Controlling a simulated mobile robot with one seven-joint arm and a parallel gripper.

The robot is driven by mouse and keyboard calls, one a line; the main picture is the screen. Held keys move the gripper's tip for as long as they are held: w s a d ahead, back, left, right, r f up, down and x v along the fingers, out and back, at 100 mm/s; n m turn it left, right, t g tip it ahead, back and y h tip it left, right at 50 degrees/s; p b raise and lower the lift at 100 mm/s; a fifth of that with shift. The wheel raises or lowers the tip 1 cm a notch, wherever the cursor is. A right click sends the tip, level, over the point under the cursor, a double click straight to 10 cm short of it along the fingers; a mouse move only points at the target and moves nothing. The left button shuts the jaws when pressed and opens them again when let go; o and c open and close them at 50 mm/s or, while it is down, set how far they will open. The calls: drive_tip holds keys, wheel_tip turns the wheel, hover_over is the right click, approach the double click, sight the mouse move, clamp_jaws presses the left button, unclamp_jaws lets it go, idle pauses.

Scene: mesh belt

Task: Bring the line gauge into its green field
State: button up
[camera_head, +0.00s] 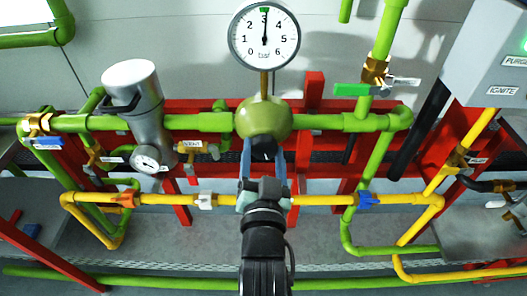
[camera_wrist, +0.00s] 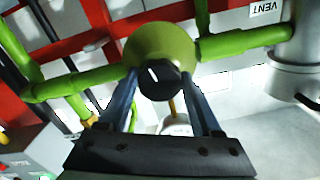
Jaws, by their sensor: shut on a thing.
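My gripper (camera_head: 264,160) is shut on this knob, one blue finger on each side. The fingers also show in the wrist view (camera_wrist: 164,95).
A green pipe (camera_head: 330,122) runs across a red frame. A green-handled valve (camera_head: 352,89) is right.

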drive_tip(key=o, duration=1.4)
drive_tip(key=shift+s, duration=0.15)
drive_tip(key=s+b, duration=0.1)
drive_tip(key=s, duration=1.1)
drive_tip(key=shift+s, duration=0.35)
drive_tip(key=w+r+n+t+p, duration=0.1)
drive_tip(key=w+r+t+p, duration=0.1)
drive_tip(key=r, duration=0.7)
drive_tip(key=w+r+n+t+p, duration=0.1)
drive_tip(key=w+r+p, duration=0.15)
drive_tip(key=r, duration=0.55)
drive_tip(key=s+r+t+p, duration=0.1)
drive_tip(key=r+t+p, duration=0.1)
drive_tip(key=r, duration=1)
drive_tip(key=s+r+n+t+p, duration=0.1)
drive_tip(key=s+r+t+p, duration=0.1)
drive_tip(key=r, duration=1)
drive_tip(key=s+r+n+t+p, duration=0.1)
drive_tip(key=s+r+t+p, duration=0.1)
drive_tip(key=r, duration=1)
drive_tip(key=shift+r, duration=0.2)
